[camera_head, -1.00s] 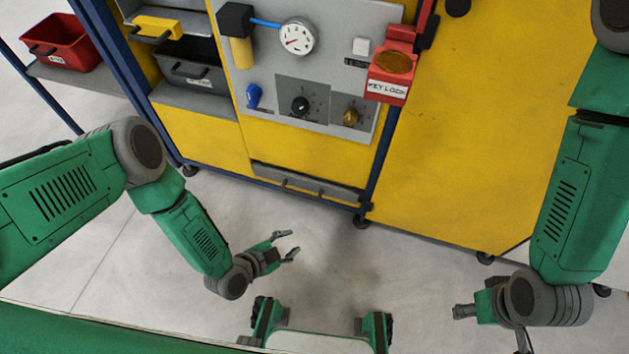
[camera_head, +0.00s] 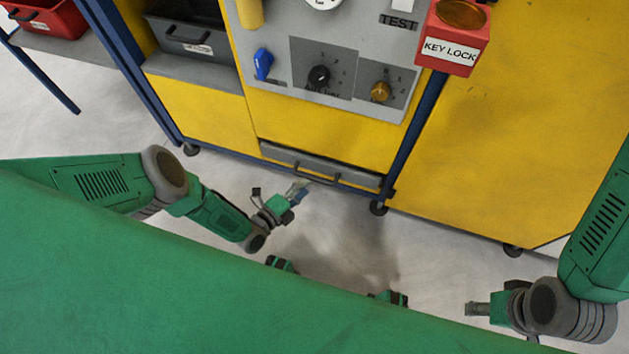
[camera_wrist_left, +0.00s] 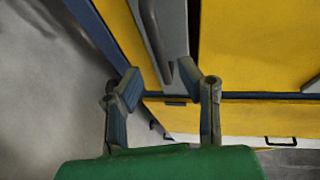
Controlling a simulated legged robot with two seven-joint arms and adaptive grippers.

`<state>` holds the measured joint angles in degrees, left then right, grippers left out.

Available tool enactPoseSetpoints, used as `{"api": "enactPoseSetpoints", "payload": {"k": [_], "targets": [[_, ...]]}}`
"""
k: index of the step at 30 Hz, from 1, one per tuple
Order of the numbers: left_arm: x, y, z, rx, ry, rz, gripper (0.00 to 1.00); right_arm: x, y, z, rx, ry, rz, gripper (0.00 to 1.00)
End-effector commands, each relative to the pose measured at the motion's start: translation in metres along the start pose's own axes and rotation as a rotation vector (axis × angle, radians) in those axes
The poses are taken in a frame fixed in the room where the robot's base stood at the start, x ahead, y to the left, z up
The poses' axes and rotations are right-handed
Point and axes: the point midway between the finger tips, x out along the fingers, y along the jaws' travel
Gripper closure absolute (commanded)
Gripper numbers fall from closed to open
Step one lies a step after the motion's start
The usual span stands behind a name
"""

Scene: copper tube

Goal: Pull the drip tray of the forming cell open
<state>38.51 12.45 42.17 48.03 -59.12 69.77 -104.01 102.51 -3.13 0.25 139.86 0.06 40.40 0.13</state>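The drip tray (camera_head: 367,178) is a grey, low drawer at the bottom of the yellow forming cell. It looks pushed in, and a dark bar handle (camera_head: 316,180) runs along its front. My left gripper (camera_head: 301,189) is just in front of the handle's left part. In the left wrist view my left gripper (camera_wrist_left: 158,72) is open, and the handle (camera_wrist_left: 150,25) reaches down towards the gap between its fingertips. I cannot tell whether they touch. My right gripper (camera_head: 470,309) is far from the tray at the lower right; its finger opening is not clear.
Above the tray is a grey control panel (camera_head: 287,85) with knobs and a red key lock box (camera_head: 452,50). A blue frame post (camera_head: 412,130) and castors (camera_head: 378,208) stand to the tray's right. The floor (camera_head: 430,260) in front is clear.

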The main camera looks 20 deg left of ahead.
Motion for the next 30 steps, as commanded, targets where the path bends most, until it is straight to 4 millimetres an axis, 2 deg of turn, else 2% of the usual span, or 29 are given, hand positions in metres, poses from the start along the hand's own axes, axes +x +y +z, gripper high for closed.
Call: {"api": "enactPoseSetpoints", "payload": {"k": [1,3,9,20,21,24,30], "targets": [[0.012,0.003,0.0,0.0,-0.001,-0.003,0.67,0.009,0.0,0.001,0.0,0.0,0.0,0.6],[0.024,0.003,0.0,0.0,-0.001,-0.002,0.67,0.015,0.0,0.001,0.0,0.0,0.0,0.6],[0.047,0.002,0.0,0.0,0.0,-0.001,0.67,0.025,0.0,0.001,0.0,0.0,0.0,0.6],[0.053,0.0,0.0,-0.001,0.0,0.001,0.67,0.025,0.0,0.001,0.0,0.0,0.0,0.6],[0.053,0.0,0.0,-0.001,0.0,0.001,0.71,0.025,0.0,0.001,0.0,0.0,0.0,0.6],[0.053,0.0,0.0,-0.001,0.0,0.001,1.0,0.025,0.0,0.001,0.0,0.0,0.0,0.6],[0.052,0.001,0.0,-0.001,0.0,0.003,1.0,0.025,0.0,0.001,0.0,0.0,0.0,0.6]]}}
